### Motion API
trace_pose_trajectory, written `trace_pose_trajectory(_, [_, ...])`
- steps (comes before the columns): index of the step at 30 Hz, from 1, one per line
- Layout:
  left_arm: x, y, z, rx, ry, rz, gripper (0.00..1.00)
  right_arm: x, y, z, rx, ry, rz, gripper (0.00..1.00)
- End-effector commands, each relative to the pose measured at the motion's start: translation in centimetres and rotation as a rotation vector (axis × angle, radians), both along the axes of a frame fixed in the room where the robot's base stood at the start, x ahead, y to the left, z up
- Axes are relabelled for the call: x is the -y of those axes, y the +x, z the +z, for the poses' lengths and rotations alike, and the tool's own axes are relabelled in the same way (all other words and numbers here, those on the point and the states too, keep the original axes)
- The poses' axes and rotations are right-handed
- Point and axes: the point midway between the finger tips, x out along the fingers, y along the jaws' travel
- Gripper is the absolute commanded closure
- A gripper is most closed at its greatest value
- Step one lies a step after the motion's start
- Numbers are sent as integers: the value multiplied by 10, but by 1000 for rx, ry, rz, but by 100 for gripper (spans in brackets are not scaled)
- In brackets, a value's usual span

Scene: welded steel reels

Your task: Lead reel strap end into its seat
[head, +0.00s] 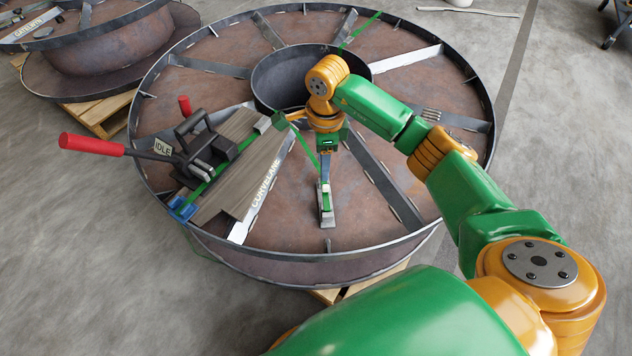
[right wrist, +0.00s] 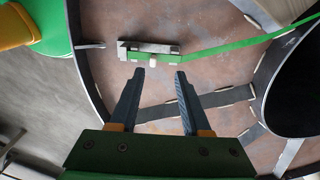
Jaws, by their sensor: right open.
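The green strap (head: 307,151) runs over the reel's face from the tool side to a small grey metal seat (head: 326,217). In the right wrist view the strap (right wrist: 228,43) comes from the upper right, and its end lies along the seat (right wrist: 128,51), beside a small pale knob. I cannot tell how fully the end sits in it. My right gripper (head: 325,181) points down just above the seat. In the right wrist view its two fingers (right wrist: 160,76) are apart, with nothing between them, just short of the seat. My left gripper is not in view.
The large steel reel (head: 408,205) lies flat on a wooden pallet, with a raised hub (head: 277,78) and radial bars. A red-handled tool (head: 95,145) labelled IDLE stands on a grey board at the reel's left. Another reel (head: 105,45) is at the upper left.

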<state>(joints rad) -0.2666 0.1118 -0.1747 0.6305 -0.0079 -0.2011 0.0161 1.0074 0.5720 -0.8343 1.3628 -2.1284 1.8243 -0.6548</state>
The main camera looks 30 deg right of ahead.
Motion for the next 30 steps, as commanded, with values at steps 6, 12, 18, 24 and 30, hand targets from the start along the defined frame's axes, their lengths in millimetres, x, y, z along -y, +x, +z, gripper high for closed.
trace_pose_trajectory(6, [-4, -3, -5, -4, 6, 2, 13, 1, -6, -36, -6, -6, 1, 52])
trace_pose_trajectory(12, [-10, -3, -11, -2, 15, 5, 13, 1, -8, -67, -4, -4, 0, 52])
trace_pose_trajectory(18, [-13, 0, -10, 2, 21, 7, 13, 1, -8, -68, -1, -3, 1, 52])
trace_pose_trajectory(24, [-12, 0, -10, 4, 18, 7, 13, 1, -8, -68, -2, -2, 0, 100])
trace_pose_trajectory(30, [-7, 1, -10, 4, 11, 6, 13, 1, -8, -68, -2, -2, 0, 100])
